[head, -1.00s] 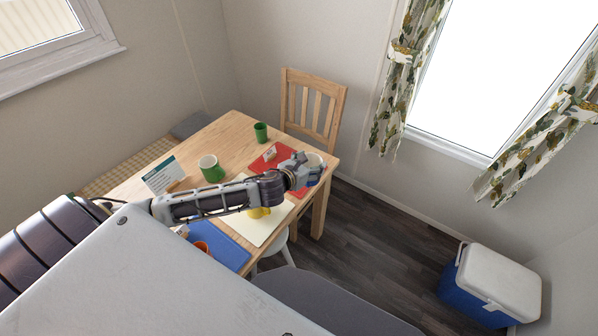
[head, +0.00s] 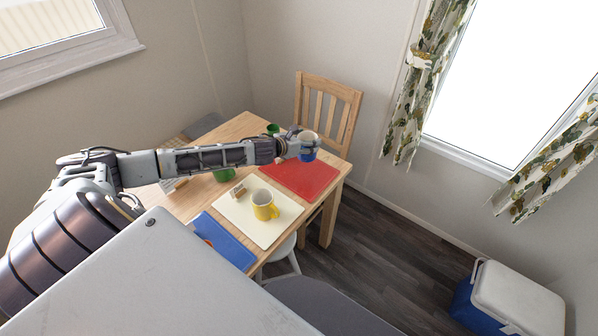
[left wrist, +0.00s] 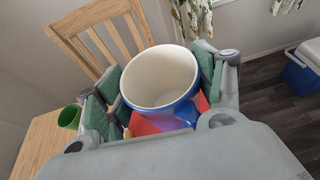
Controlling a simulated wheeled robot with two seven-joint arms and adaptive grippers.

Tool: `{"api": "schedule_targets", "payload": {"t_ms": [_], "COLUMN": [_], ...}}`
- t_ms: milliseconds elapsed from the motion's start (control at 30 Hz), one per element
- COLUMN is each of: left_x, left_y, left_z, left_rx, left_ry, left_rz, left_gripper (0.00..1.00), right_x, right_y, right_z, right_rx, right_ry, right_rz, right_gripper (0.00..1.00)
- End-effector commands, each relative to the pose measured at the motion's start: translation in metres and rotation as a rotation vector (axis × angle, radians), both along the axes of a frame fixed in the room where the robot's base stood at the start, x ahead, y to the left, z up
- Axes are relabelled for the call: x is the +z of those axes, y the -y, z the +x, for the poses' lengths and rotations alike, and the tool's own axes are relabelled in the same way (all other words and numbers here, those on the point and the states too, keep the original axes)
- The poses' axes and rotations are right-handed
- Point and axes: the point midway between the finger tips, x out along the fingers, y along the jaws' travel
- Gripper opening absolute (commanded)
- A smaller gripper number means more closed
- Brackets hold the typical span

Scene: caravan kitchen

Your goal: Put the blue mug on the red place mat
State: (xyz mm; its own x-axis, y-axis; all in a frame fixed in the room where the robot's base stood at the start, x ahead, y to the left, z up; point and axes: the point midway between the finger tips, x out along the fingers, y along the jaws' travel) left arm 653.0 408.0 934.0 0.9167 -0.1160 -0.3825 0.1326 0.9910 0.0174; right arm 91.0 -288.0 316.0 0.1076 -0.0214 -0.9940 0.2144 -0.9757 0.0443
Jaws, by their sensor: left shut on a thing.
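The blue mug (head: 309,155), white inside with a pale rim, is held upright in my left gripper (head: 297,145). It also shows in the left wrist view (left wrist: 160,85) between the green finger pads, which press on its sides. The red place mat (head: 302,180) lies on the table; the gripper and mug are over its far edge in the head view. Part of the mat (left wrist: 145,128) shows below the mug in the left wrist view. The mug looks raised, but its base is partly hidden and the gap is unclear. My right gripper is not in view.
A yellow mug (head: 264,205) stands on a cream mat (head: 264,235) beside a small card (head: 237,190). A blue mat (head: 222,243) lies nearer. A green cup (head: 272,129) and a green mug (head: 225,175) are partly behind my arm. A wooden chair (head: 328,105) stands behind the table.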

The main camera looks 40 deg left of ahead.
Motion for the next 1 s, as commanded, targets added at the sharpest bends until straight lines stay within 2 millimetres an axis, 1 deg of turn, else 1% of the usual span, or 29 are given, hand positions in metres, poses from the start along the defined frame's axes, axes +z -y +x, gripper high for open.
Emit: {"api": "schedule_targets", "payload": {"t_ms": [167,300,367,567,800,1000], "left_x": [0.001,-0.003,-0.007,-0.029,-0.053,-0.058], "left_y": [0.000,0.001,0.001,0.001,0.001,0.001], "left_z": [0.000,0.000,0.000,0.000,0.000,0.000], "left_rx": [0.000,0.000,-0.001,0.001,0.000,0.000], "left_ry": [0.002,0.001,0.001,0.000,0.000,0.002], "left_rz": [0.001,0.000,-0.001,-0.002,-0.001,0.001], "left_gripper": [0.36,0.36,0.36,0.36,0.36,0.36], "right_x": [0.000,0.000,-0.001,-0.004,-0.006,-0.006], "right_y": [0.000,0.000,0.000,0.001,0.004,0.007], "right_z": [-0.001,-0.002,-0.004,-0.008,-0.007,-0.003], "right_rx": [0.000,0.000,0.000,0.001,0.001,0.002], "right_ry": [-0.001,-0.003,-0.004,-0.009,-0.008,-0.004], "right_rz": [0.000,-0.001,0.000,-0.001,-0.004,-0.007], "right_gripper": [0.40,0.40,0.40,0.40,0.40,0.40]}}
